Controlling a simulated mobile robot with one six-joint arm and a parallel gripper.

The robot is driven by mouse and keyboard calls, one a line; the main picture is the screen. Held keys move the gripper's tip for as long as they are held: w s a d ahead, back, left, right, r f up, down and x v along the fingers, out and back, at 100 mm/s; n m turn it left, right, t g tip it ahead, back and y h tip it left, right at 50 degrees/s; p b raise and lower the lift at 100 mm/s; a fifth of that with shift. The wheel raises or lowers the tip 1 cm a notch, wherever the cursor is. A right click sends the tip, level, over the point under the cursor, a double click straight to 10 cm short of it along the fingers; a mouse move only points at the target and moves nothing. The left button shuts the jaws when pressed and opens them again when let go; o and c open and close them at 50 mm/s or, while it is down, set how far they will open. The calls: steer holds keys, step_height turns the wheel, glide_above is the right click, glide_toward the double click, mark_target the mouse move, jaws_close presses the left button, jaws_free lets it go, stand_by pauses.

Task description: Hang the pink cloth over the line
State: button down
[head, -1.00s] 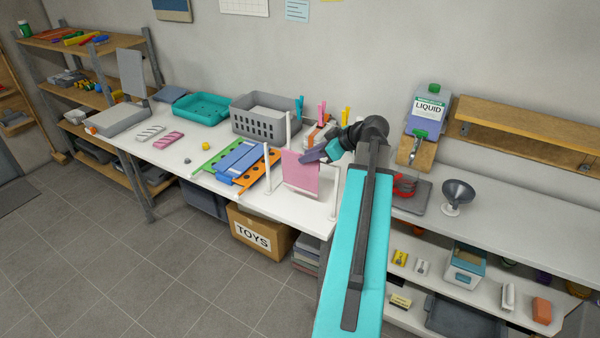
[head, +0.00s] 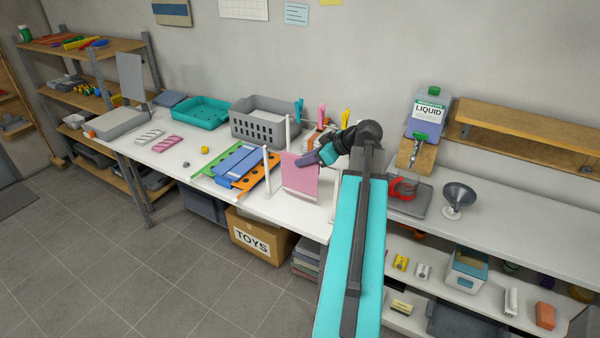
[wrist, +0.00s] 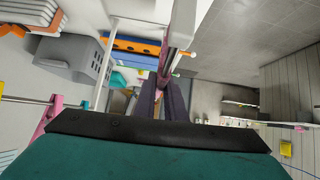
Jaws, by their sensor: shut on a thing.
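The pink cloth (head: 300,178) hangs down as a flat, upright sheet at the front of the white table, between two white posts, the left post (head: 267,170) and a right one partly behind my arm. My gripper (head: 305,162) is shut on the upper part of the cloth. In the wrist view my dark fingers (wrist: 163,85) are close together, with the cloth (wrist: 183,22) seen nearly edge-on beyond them. The line is too thin to make out clearly, and I cannot tell whether the cloth touches it.
Blue and orange boards (head: 243,165) lie left of the cloth. A grey basket (head: 264,124) and a teal tray (head: 200,112) stand behind. Upright coloured pegs (head: 321,115) are near my wrist. A cardboard TOYS box (head: 258,240) is below the table.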

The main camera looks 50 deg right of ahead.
steer(key=shift+r, duration=0.15)
steer(key=shift+r+p, duration=0.45)
steer(key=shift+r, duration=1.3)
steer(key=shift+r, duration=0.15)
steer(key=shift+r+p, duration=0.5)
steer(key=shift+r, duration=1.2)
steer(key=shift+s+a, duration=0.2)
steer(key=shift+a, duration=0.6)
steer(key=shift+s+a, duration=0.15)
steer(key=shift+a, duration=0.6)
stand_by(0.6)
